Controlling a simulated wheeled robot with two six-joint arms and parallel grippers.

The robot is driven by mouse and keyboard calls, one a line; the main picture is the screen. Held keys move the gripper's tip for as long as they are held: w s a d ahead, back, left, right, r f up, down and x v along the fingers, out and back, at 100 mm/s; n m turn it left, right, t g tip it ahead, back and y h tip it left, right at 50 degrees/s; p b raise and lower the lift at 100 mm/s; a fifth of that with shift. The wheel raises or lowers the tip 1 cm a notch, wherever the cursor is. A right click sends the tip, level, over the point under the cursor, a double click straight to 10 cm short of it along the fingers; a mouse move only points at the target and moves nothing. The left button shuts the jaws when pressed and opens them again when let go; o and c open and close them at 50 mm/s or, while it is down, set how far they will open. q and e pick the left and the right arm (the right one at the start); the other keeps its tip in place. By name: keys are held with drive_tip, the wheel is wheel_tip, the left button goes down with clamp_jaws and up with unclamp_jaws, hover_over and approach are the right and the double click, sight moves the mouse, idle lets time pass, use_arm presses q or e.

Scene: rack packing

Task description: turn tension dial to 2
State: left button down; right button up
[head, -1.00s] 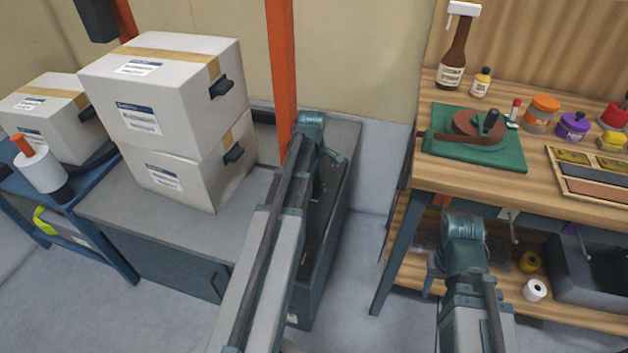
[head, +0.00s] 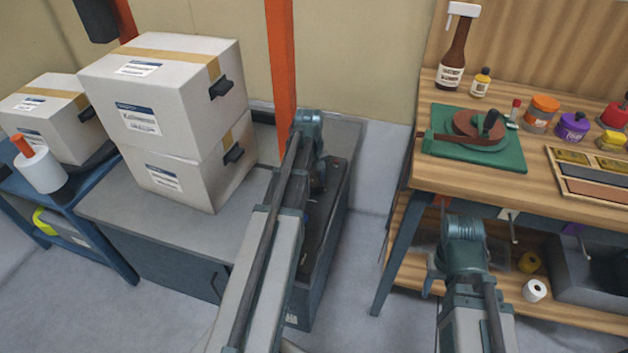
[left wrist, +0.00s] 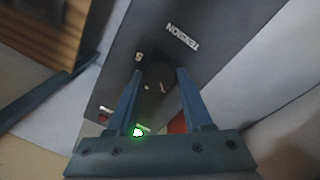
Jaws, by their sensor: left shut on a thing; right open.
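The dark round tension dial (left wrist: 158,78) sits on a grey panel (left wrist: 228,40) marked "TENSION" in the left wrist view. A "5" shows beside the dial, and its pointer and setting are too blurred to read. My left gripper (left wrist: 157,75) is shut on the dial, one finger on each side. In the head view my left gripper (head: 314,178) is at the dark top of the grey machine (head: 338,215), and its fingertips and the dial are hidden. My right gripper (head: 462,255) is open in front of the workbench, its fingers mostly hidden by its own wrist.
White boxes (head: 165,85) are stacked on the machine's left side. An orange post (head: 281,70) stands behind it. The wooden workbench (head: 440,175) at right holds a green mat, bottles and jars.

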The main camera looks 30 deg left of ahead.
sight(312, 183)
use_arm(q)
drive_tip(key=shift+m, duration=0.5)
drive_tip(key=shift+c, duration=1.5)
unclamp_jaws()
wheel_tip(312, 183, up, 14)
drive_tip(key=p, duration=1.3)
drive_tip(key=shift+s+a+p, duration=0.3)
drive_tip(key=shift+p, duration=0.1)
drive_tip(key=shift+f, duration=0.1)
